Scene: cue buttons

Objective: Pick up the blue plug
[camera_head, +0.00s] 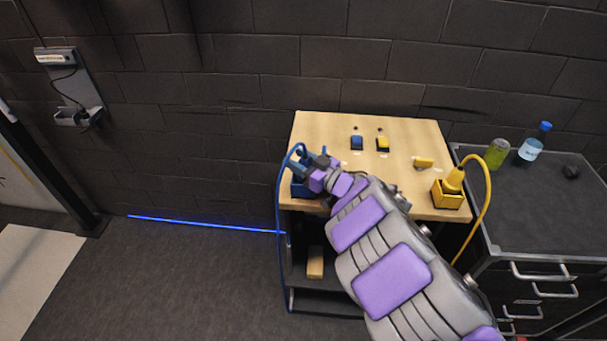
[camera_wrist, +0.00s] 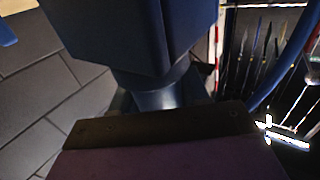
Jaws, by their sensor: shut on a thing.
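The blue plug (camera_wrist: 135,40) fills the top of the wrist view, a large dark-blue faceted body with a narrower round neck below it. My gripper (camera_head: 316,170) is at the left front corner of the wooden tabletop and is shut on the plug. In the head view the gripper mostly hides the plug. A blue box-shaped holder (camera_head: 299,188) sits just below the gripper. I cannot tell whether the plug is clear of it. A blue cable (camera_head: 279,215) loops up beside the gripper and hangs down the table's left side.
The wooden table (camera_head: 315,128) holds a blue button (camera_head: 357,142), a yellow button (camera_head: 383,144), a small yellow piece (camera_head: 424,162) and a yellow plug (camera_head: 455,178) in a yellow holder (camera_head: 447,196). A brick wall is behind.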

